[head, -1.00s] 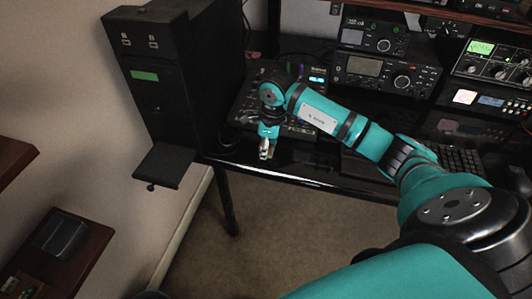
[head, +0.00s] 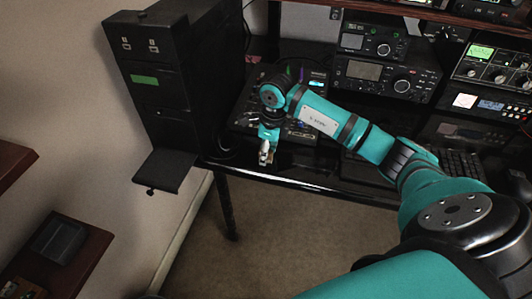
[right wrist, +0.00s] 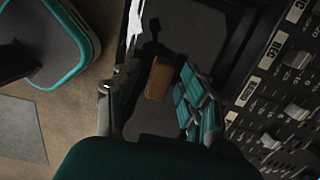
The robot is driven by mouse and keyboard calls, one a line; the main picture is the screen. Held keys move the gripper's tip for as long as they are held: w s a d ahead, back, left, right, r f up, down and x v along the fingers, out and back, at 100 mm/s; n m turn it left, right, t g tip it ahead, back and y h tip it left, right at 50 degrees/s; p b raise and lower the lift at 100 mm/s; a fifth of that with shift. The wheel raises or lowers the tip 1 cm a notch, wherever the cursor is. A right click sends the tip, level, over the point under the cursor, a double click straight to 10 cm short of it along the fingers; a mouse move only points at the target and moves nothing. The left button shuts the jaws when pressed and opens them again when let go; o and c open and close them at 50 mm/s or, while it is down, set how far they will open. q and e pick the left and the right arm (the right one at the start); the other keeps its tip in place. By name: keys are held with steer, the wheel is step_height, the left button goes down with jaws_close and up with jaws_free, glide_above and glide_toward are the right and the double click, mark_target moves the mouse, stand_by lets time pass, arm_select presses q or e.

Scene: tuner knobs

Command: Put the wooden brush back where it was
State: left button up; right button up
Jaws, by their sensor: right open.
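The wooden brush (right wrist: 158,79) shows as a small brown block in the right wrist view. It is over or on the dark desk surface, between the fingers of my right gripper (right wrist: 155,73). The fingers stand apart on both sides of it, with a visible gap. In the head view my right gripper (head: 266,155) points down at the desk's front left edge, and the brush cannot be made out there. My left gripper is not in view.
An audio mixer (right wrist: 278,95) with knobs lies close to the right fingers. The black desk (head: 300,178) has its front edge under the gripper. A tall black cabinet (head: 160,85) with a small shelf (head: 165,170) stands to the left. Radios (head: 388,78) stand at the back.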

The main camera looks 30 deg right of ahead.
mark_target(271, 152)
step_height(271, 152, up, 11)
steer(key=s, duration=0.1)
steer(key=shift+d, duration=0.45)
